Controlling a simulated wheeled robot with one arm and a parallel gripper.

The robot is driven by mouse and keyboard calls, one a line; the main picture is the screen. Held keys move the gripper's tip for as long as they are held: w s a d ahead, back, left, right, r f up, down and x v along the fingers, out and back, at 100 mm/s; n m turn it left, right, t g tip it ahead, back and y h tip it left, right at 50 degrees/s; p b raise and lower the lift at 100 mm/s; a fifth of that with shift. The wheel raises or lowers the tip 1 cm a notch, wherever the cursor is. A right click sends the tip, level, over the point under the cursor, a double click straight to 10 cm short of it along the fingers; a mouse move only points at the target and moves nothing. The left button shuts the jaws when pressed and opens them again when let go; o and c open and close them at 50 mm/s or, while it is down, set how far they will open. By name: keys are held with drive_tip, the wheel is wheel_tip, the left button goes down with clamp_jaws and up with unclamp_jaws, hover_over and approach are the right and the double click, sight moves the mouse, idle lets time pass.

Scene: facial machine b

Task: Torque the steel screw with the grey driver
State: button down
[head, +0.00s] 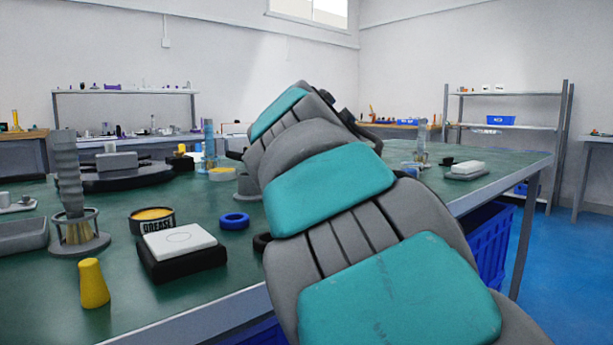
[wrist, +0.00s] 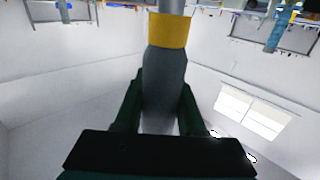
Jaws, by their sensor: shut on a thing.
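In the wrist view my gripper (wrist: 160,98) is shut on the grey driver (wrist: 165,75), with one dark green finger on each side of its handle. The driver has a grey handle, a yellow band and a paler grey shaft running out past the top of the picture. Its tip is out of view. In the head view my teal and grey arm reaches over the bench and hides my gripper and the driver. I cannot make out the steel screw in either view.
The green bench (head: 210,270) holds a dark machine base (head: 120,178), a grease tin (head: 152,222), a white-topped black block (head: 180,250), a yellow cone (head: 93,285), a blue ring (head: 234,221) and a brush in a ring stand (head: 70,190). A blue crate (head: 490,245) is below right.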

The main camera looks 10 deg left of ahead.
drive_tip(key=shift+d+m+h, duration=0.2)
drive_tip(key=shift+m+h, duration=0.55)
drive_tip(key=shift+h, duration=0.45)
drive_tip(key=shift+d+m+h, duration=0.2)
drive_tip(key=shift+m+h, duration=0.55)
drive_tip(key=shift+h, duration=0.45)
drive_tip(key=shift+h, duration=0.3)
drive_tip(key=m+h+p, duration=0.1)
drive_tip(key=h+p, duration=0.1)
drive_tip(key=m+g+h+p, duration=0.1)
drive_tip(key=m, duration=0.1)
drive_tip(key=shift+s+d+g+h+p, duration=0.2)
drive_tip(key=shift+d+g+h+p, duration=0.1)
drive_tip(key=shift+d+h+p, duration=0.1)
